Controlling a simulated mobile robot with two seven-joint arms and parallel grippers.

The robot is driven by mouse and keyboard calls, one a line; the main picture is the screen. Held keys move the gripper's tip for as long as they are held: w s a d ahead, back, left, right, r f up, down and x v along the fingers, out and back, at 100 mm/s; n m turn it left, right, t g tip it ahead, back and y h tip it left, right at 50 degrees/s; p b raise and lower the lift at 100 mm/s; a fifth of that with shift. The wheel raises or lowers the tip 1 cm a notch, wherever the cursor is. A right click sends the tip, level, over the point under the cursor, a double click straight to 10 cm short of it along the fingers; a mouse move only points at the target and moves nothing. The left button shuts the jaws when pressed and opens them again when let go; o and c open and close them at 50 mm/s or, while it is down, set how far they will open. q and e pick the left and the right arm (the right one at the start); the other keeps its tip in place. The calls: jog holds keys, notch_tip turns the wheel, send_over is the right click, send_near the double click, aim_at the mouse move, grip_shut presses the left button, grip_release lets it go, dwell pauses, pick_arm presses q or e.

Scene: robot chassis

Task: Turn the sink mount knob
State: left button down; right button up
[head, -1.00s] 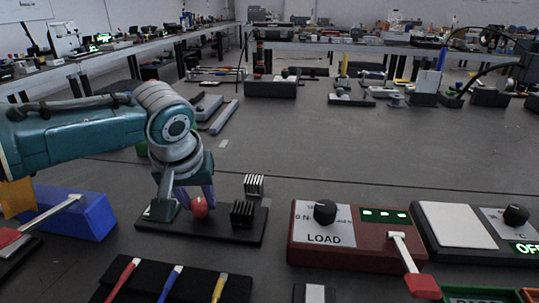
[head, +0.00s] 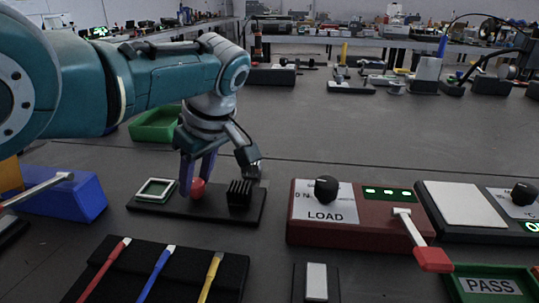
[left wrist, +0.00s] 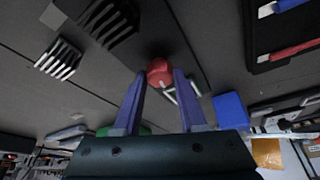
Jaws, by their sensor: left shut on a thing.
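The sink mount is a dark flat base (head: 220,216) on the bench in the head view. It carries a red knob (head: 198,186), a pale square frame (head: 154,190) to its left and a black finned heat sink (head: 240,194) to its right. My left gripper (head: 194,182) points down, its purple fingers shut on the red knob. In the left wrist view the red knob (left wrist: 159,72) sits between the fingertips, with the pale frame partly behind a finger. My right gripper is out of view.
A red LOAD box (head: 322,235) with a black dial and lever stands to the right. A blue box (head: 72,198) is at left, a green tray (head: 155,124) behind. A dark holder with coloured tools (head: 190,272) lies in front.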

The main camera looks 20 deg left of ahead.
pick_arm(q)
jog(key=shift+n+g+b, duration=0.3)
jog(key=shift+n+b, duration=0.5)
jog(key=shift+b, duration=0.05)
jog(key=shift+c, duration=2.3)
grip_release()
jog(key=p+v, duration=0.5)
jog(key=v, duration=0.5)
